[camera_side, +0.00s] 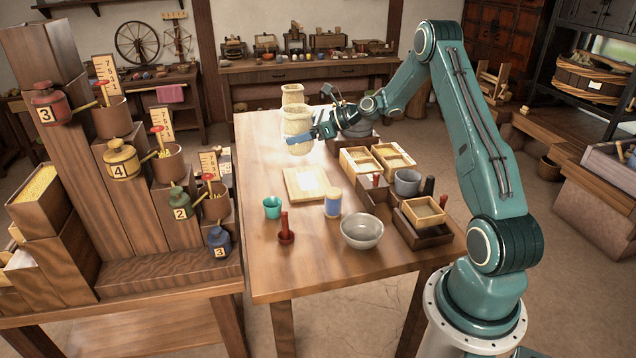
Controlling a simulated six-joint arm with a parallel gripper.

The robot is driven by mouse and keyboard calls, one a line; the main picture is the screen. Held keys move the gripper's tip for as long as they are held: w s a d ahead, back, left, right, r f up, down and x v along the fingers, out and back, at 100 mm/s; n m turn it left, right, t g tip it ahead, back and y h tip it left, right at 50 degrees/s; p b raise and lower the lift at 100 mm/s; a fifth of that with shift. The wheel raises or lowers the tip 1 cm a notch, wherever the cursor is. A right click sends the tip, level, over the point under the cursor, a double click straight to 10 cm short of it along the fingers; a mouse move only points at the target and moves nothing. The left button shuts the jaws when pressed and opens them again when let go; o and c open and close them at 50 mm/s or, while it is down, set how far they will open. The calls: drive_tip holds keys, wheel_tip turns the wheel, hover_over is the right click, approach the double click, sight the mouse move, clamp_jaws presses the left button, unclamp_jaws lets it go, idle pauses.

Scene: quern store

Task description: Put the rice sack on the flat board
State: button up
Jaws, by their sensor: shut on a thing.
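A pale, cream-coloured sack (295,120) stands upright near the far left part of the table. My gripper (301,136) reaches it from the right and is shut on it, with a blue finger across its front. Whether the sack's base touches the table is hard to tell. A second pale sack (292,95) stands just behind it. No label shows on either one. The flat board (300,194) is a light wooden square lying nearer the camera, and nothing stands on it. The far finger is hidden.
Light wooden boxes (360,161) stand right of the board. A teal cup (272,207), a blue-and-cream jar (333,203), a red-handled stamp (286,234) and a metal bowl (362,231) stand nearer the camera. The table (262,160) is clear left of the board.

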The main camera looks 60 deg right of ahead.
drive_tip(key=r+m+h, duration=0.1)
drive_tip(key=r, duration=0.1)
hover_over(304, 192)
wheel_tip(304, 192, down, 16)
drive_tip(key=shift+d+f+t, duration=0.15)
drive_tip(key=shift+f+t, duration=0.1)
drive_tip(key=shift+t, duration=0.05)
idle(0.4)
drive_tip(key=shift+f, duration=1.9)
drive_tip(key=shift+f, duration=0.1)
drive_tip(key=o, duration=1)
drive_tip(key=shift+o, duration=0.2)
drive_tip(key=shift+h, duration=0.3)
drive_tip(key=v, duration=1.2)
